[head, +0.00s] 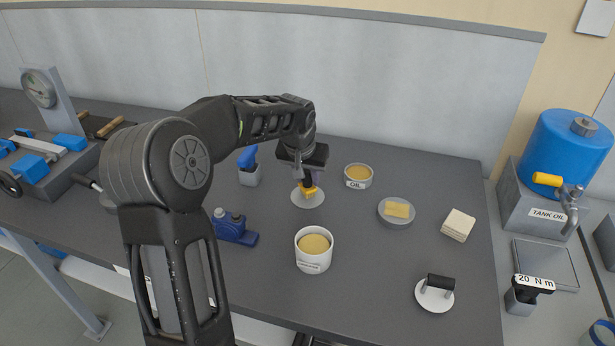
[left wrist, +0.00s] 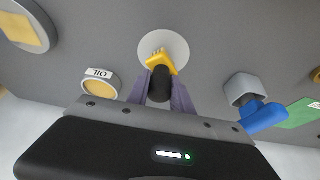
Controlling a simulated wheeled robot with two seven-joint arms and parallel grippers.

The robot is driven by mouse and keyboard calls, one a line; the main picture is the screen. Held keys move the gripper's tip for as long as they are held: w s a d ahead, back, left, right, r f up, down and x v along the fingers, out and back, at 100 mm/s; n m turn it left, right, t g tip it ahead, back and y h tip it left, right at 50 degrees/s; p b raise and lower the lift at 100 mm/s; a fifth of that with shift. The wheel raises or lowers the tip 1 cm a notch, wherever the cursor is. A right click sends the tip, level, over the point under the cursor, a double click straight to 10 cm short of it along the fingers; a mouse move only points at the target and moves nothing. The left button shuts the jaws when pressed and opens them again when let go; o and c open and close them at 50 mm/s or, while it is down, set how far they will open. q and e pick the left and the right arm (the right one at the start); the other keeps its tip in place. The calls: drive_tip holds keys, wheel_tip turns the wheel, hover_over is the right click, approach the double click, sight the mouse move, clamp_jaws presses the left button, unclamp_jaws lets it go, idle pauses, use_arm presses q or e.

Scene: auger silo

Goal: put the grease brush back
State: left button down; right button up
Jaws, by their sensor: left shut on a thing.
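My left gripper (head: 308,180) is shut on the grease brush (head: 310,190), which has a dark handle and a yellow head. In the left wrist view the gripper's purple-grey fingers (left wrist: 161,95) flank the black handle, and the brush's yellow head (left wrist: 160,61) points away from them. The brush head is over a round pale dish (head: 300,201), which also shows in the left wrist view (left wrist: 175,42). I cannot tell whether the brush touches the dish. My right gripper is not in view.
An OIL tub (head: 358,172) stands right of the dish, and a white tub (head: 313,262) stands in front. A blue tool in a grey holder (head: 249,178) is left. A dish with a yellow block (head: 396,221), pale pads (head: 458,225) and a black-handled disc (head: 434,298) are to the right.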

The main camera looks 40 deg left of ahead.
use_arm(q)
drive_tip(key=shift+f, duration=0.3)
drive_tip(key=shift+f, duration=0.2)
drive_tip(key=c, duration=1.1)
unclamp_jaws()
drive_tip(key=shift+r, duration=0.1)
drive_tip(key=shift+r, duration=0.25)
drive_tip(key=v, duration=1.1)
drive_tip(key=shift+s+r+b, duration=0.25)
drive_tip(key=shift+r+b, duration=0.05)
drive_tip(key=shift+b, duration=0.1)
